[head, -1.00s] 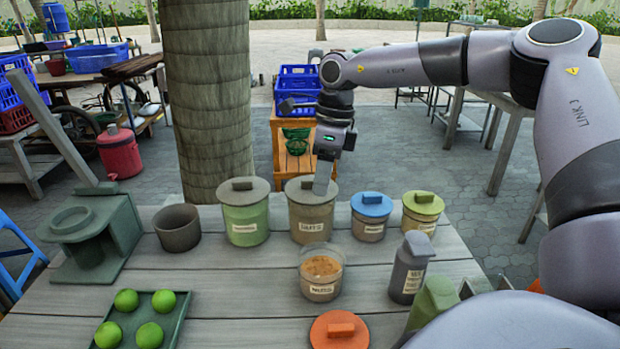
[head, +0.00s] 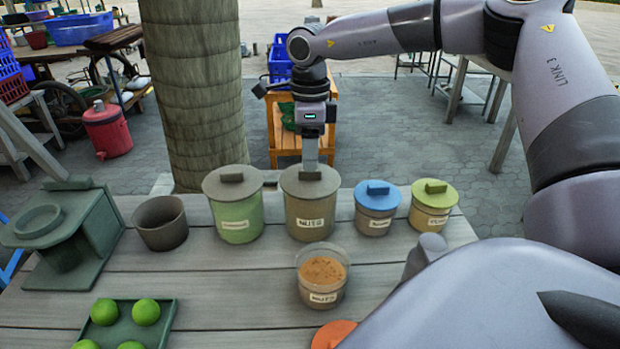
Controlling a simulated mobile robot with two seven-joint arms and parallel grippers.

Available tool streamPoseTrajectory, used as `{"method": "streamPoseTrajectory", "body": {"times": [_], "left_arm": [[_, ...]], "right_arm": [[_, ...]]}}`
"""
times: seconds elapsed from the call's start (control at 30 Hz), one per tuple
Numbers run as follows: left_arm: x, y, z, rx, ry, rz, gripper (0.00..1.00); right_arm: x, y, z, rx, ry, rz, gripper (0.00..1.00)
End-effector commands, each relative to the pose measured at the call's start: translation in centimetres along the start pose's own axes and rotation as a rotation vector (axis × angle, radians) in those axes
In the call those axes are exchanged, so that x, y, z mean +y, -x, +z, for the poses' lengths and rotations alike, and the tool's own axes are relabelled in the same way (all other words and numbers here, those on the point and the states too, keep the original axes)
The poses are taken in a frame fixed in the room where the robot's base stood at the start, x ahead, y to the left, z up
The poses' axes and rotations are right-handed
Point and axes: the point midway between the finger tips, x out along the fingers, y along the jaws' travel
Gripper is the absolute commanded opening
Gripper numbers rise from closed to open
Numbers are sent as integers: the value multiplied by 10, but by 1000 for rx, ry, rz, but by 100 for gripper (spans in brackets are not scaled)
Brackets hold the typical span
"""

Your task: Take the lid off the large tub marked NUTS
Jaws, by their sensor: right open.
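The large tub (head: 309,222) with a NUTS label stands at the back of the grey wooden table. Its grey-brown lid (head: 325,189) is on. My right gripper (head: 310,172) is open and points straight down at the middle of this lid. Its fingers cover the lid's knob, so I cannot tell whether they straddle or touch it. A smaller clear jar (head: 321,279), also labelled NUTS, stands open in front with brown contents. My left gripper is not in view.
A green tub (head: 237,220) with a grey lid stands close on the left, then an empty dark pot (head: 161,224). Blue-lidded (head: 376,211) and green-lidded (head: 431,209) jars stand right. A tree trunk (head: 196,100) rises behind the table. My arm covers the front right.

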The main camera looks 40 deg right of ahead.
Motion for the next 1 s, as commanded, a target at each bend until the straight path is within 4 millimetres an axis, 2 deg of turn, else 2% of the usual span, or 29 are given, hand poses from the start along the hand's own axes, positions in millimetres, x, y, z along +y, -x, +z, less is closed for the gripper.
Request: {"method": "streamPoseTrajectory", "body": {"times": [0.2, 0.5, 0.53, 0.6, 0.67, 1.0], "left_arm": [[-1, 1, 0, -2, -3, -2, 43], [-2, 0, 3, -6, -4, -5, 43], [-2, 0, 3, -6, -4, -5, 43], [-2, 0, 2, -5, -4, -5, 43], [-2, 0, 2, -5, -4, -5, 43], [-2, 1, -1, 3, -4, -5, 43]], "right_arm": [[1, -27, 0, 0, 0, 2, 47], [0, -32, 0, -2, 0, -1, 47], [0, -32, 0, -2, 0, -1, 40], [0, -32, 0, -2, 0, -1, 18], [0, -32, 0, -2, 0, 0, 0], [0, -30, 0, -2, 0, -1, 0]]}}
